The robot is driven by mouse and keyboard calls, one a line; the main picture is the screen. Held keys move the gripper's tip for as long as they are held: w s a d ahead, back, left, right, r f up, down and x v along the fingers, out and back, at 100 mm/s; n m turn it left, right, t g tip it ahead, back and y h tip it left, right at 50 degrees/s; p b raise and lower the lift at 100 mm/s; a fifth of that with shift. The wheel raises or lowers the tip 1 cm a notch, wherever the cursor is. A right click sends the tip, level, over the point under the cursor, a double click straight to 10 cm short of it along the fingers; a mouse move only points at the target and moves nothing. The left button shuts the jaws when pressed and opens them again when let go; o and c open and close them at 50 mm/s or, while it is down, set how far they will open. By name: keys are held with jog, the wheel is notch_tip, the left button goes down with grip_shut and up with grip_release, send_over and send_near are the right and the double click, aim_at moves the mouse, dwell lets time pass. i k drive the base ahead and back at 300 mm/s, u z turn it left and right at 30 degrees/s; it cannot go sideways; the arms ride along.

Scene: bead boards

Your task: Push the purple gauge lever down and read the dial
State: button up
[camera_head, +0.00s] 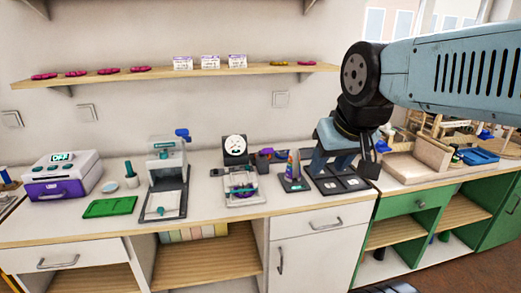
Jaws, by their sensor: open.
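A dial gauge with a white round face (235,144) in a dark square housing stands at the back of the counter, just right of centre-left. Its needle and marks are too small to read. A small purple piece (267,152), which looks like the gauge lever, sticks out to the right of the dial. I cannot tell its exact angle. My gripper (332,168) points down to the right of the lever and apart from it, above dark square plates (341,184). It is open, and I see nothing between its fingers.
A press with a blue handle (182,133), a green tray (110,206) and a white-and-purple box (62,176) stand left. Wooden trays (418,153) stand right. The front counter strip is clear.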

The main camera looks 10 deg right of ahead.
aim_at(266, 151)
jog(key=i, duration=1)
jog(key=u, duration=0.05)
jog(key=k, duration=0.25)
jog(key=z, duration=0.05)
